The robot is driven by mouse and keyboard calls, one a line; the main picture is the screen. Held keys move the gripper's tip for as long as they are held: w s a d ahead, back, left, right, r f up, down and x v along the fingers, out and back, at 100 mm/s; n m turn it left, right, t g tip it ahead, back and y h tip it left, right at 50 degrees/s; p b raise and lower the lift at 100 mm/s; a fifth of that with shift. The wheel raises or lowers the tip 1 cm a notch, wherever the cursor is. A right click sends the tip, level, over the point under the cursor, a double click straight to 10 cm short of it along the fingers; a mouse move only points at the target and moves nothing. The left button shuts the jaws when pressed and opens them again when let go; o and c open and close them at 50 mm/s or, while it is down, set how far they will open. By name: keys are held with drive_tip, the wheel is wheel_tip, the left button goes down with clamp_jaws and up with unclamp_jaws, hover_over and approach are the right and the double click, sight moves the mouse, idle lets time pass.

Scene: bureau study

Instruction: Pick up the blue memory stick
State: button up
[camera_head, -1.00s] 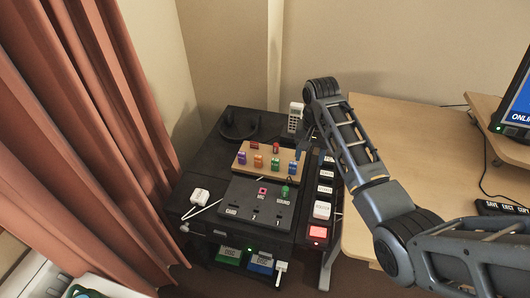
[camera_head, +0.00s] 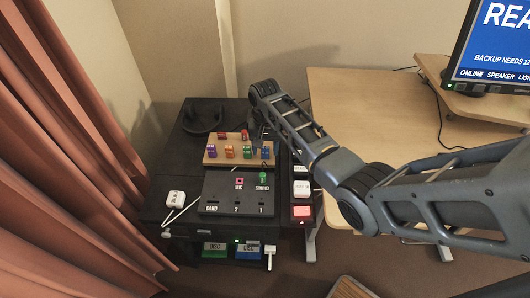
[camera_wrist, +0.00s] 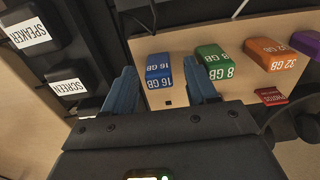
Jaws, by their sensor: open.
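The blue memory stick (camera_wrist: 158,72), marked 16 GB, stands in a pale wooden board (camera_wrist: 215,88) in the wrist view. In the head view the blue stick (camera_head: 265,153) is at the right end of the board (camera_head: 212,160). My gripper (camera_wrist: 162,80) is open, with one blue finger on each side of the stick in the wrist picture and nothing held. In the head view my gripper (camera_head: 262,132) is close behind the stick, mostly hidden by my arm. I cannot tell whether the fingers touch the stick.
Green (camera_wrist: 215,62), orange (camera_wrist: 275,52) and purple (camera_wrist: 306,42) sticks stand beside the blue one, and a red one (camera_wrist: 270,96) lies nearby. Labelled switches (camera_wrist: 70,80) are at left. A black panel (camera_head: 235,195) lies in front; a desk (camera_head: 360,105) is at right.

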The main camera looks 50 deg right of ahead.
drive_tip(key=shift+f, duration=0.1)
drive_tip(key=c, duration=1)
